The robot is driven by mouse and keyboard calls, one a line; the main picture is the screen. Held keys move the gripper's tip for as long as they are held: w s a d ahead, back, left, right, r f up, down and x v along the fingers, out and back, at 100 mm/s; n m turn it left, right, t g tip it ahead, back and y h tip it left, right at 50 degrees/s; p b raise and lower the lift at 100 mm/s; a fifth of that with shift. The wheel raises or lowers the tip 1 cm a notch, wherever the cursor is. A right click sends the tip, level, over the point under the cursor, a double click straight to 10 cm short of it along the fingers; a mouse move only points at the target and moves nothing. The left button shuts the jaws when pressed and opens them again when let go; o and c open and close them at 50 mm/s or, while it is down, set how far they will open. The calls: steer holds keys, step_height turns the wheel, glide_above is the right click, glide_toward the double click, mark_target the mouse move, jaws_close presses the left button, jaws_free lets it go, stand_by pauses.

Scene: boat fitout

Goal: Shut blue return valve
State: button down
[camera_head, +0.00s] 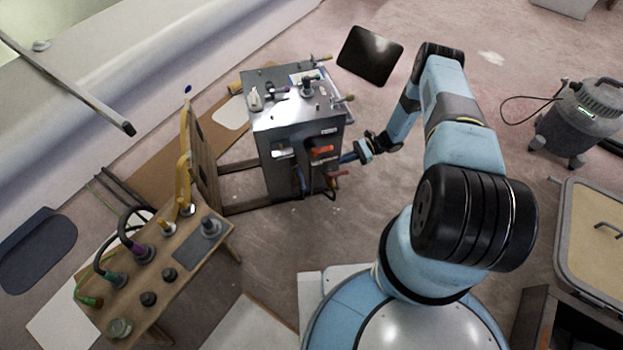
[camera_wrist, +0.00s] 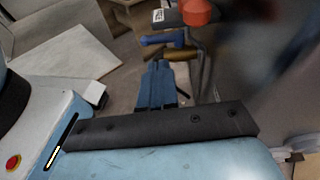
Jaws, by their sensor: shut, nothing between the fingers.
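The blue valve handle (camera_wrist: 163,38) shows in the wrist view as a short lever lying crosswise, just beyond my fingertips. My gripper (camera_wrist: 157,64) is shut and empty, with its blue fingers pointing towards the handle. A small gap seems to lie between them, but contact is hard to judge. A brass-coloured pipe part (camera_wrist: 172,54) is close to the fingertips, below the handle. In the head view my gripper (camera_head: 347,157) is at the right side of the grey metal cabinet (camera_head: 297,125).
An orange-red handle (camera_head: 321,149) is on the cabinet front, and an orange-red knob (camera_wrist: 197,12) shows above the blue handle. Dark hoses (camera_wrist: 203,75) hang close to the right of my fingers. A wooden bench with fittings (camera_head: 187,262) stands left.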

steer(key=f, duration=0.1)
steer(key=s+f, duration=0.1)
steer(key=f, duration=0.1)
steer(key=shift+s+a+m+t, duration=0.3)
steer(key=shift+s+m, duration=0.1)
steer(key=shift+a, duration=0.1)
glide_toward(301, 181)
steer(key=a+f, duration=0.2)
steer(key=a, duration=0.3)
steer(key=shift+s+a+f, duration=0.2)
steer(key=shift+s+f, duration=0.1)
steer(key=shift+s, duration=0.15)
steer(key=shift+d, duration=0.15)
steer(key=shift+y, duration=0.3)
